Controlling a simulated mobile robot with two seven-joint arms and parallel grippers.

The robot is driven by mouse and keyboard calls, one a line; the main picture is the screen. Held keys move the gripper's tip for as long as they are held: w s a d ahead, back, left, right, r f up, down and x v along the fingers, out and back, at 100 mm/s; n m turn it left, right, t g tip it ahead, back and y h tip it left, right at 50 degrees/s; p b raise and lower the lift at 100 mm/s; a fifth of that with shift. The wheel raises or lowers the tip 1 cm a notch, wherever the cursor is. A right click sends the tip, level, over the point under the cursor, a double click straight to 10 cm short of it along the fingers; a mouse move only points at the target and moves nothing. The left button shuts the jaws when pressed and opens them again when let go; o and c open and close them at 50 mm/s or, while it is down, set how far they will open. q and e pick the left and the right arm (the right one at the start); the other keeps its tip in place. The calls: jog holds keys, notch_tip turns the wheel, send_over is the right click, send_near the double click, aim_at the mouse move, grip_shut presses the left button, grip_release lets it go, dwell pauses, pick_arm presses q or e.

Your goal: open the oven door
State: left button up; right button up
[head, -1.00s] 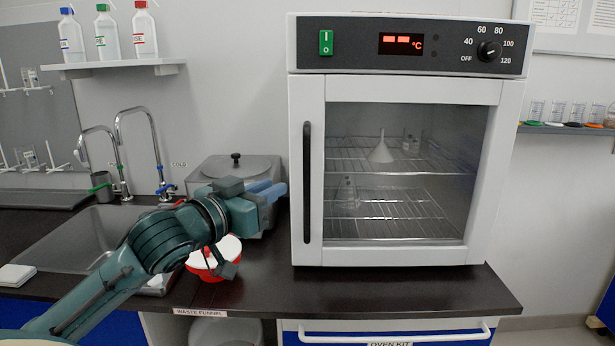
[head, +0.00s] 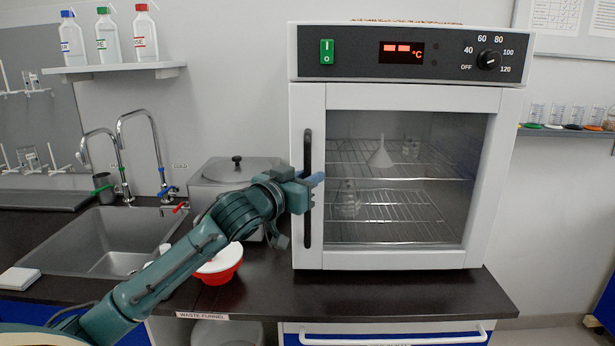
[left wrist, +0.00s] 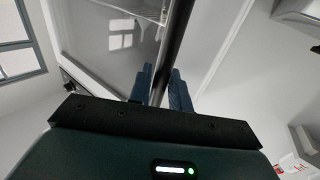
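The white oven (head: 400,268) stands on the dark counter, with its glass door (head: 395,92) closed. A long black vertical handle (head: 308,225) runs along the door's left edge. My left gripper (head: 314,181) is at the upper half of this handle, with its blue fingertips reaching it from the left. In the left wrist view, the black handle (left wrist: 178,30) runs between the two blue fingers (left wrist: 162,85). The fingers are apart, one on each side of the handle. Firm contact with it cannot be seen. My right gripper is not in view.
A grey metal box with a lid (head: 237,168) and a red and white bowl (head: 222,268) stand left of the oven, close to my left arm. A sink (head: 100,240) is further left. The counter in front of the oven is clear.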

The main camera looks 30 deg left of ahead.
pick_arm(q)
jog(key=shift+c, duration=0.6)
grip_shut()
jog(key=shift+d, duration=0.1)
